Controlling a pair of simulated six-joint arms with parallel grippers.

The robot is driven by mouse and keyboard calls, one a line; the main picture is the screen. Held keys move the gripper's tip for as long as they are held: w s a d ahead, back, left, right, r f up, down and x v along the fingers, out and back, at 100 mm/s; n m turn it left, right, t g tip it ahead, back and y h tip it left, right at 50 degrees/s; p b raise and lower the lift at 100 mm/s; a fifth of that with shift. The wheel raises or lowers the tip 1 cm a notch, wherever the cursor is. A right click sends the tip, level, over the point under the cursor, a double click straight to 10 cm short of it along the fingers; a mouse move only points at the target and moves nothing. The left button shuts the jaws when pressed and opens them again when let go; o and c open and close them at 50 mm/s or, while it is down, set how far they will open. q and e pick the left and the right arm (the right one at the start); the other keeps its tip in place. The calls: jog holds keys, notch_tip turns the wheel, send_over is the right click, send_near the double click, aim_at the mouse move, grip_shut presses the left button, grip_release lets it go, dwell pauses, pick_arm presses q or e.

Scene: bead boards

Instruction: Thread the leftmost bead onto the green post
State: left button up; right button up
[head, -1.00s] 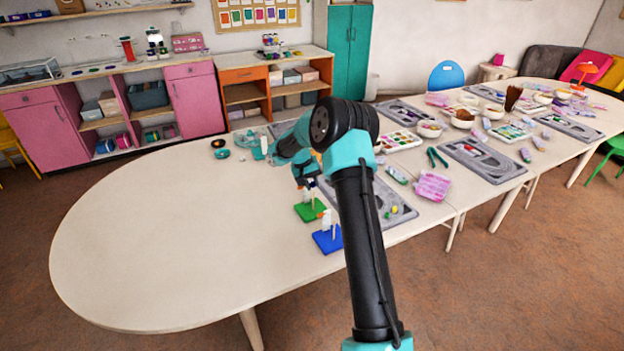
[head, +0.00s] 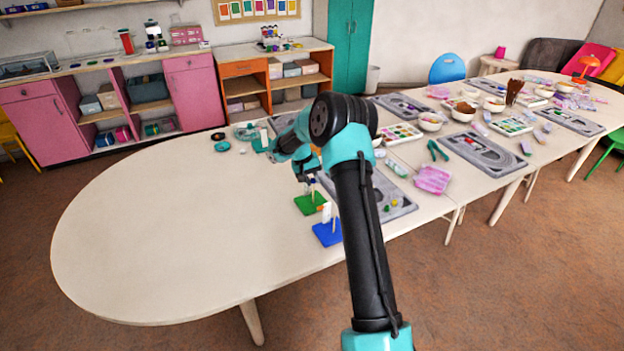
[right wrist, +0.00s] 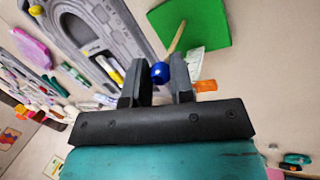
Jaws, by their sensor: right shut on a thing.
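The green board (head: 311,204) lies on the table with a thin tan post on it. The post (right wrist: 177,38) shows clearly in the right wrist view, rising from the green board (right wrist: 205,20). My right gripper (right wrist: 160,76) is shut on a round blue bead (right wrist: 160,72). The bead appears close to the post's tip; I cannot tell whether it is around the tip or only in front of it. My left gripper is not in view.
A blue board (head: 327,234) lies just in front of the green one. A grey patterned tray (head: 398,207) is to the right. A teal lid (head: 222,146) and small items lie behind. The table's left part is clear.

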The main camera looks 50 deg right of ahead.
jog(key=shift+f, duration=1.55)
dwell(0.8)
jog(key=o, duration=1)
jog(key=shift+c, duration=0.2)
jog(key=shift+r, duration=0.1)
jog(key=v, duration=1.7)
jog(key=shift+r, duration=0.15)
